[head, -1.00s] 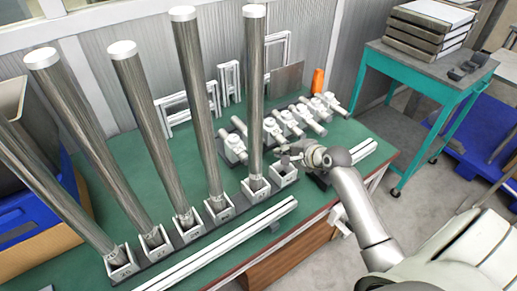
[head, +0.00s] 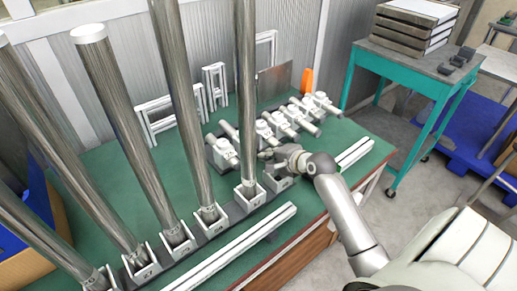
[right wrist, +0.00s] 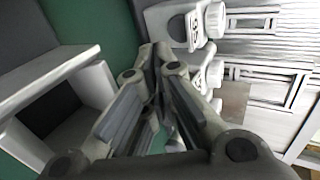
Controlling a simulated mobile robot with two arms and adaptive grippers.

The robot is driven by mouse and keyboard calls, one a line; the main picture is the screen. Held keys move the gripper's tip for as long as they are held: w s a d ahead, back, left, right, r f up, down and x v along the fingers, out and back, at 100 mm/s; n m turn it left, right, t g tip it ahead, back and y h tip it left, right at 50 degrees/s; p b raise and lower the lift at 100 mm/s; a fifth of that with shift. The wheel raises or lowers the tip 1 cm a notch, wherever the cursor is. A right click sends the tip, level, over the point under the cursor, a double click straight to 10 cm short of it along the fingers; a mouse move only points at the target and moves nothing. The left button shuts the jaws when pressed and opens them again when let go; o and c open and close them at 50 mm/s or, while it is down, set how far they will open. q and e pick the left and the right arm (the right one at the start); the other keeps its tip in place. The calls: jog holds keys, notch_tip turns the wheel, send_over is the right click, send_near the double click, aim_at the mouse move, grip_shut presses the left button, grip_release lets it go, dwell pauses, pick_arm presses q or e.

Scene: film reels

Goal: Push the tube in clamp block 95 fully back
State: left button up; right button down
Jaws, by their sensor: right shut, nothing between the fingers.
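Several white clamp blocks with short tubes stand in a row behind the tall tubes in the head view; the nearest-left one (head: 222,152) shows clearly. In the right wrist view, a white clamp block (right wrist: 172,24) at the top carries a dark number that may read 95 or 35. My right gripper (head: 266,156) is above the table, in front of this row and beside the rightmost tall tube. In the right wrist view its fingers (right wrist: 158,58) are shut and empty, their tips close to that numbered block; contact cannot be told. My left gripper is not in view.
Tall metal tubes (head: 246,90) stand upright in numbered white holders on the green table (head: 110,165). An empty holder (head: 281,187) is below my right gripper. White rails (head: 235,245) lie in front, and white frames lean at the back. A teal cart (head: 420,80) is at right.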

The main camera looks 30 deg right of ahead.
jog(key=shift+w+a+f, duration=0.1)
jog(key=shift+w+f, duration=0.05)
jog(key=shift+w, duration=1.15)
jog(key=shift+w+a+f, duration=0.1)
jog(key=shift+w+f, duration=0.05)
jog(key=shift+w, duration=1.1)
jog(key=shift+w+r+p, duration=0.15)
jog(key=shift+w+p, duration=0.3)
jog(key=shift+p, duration=0.45)
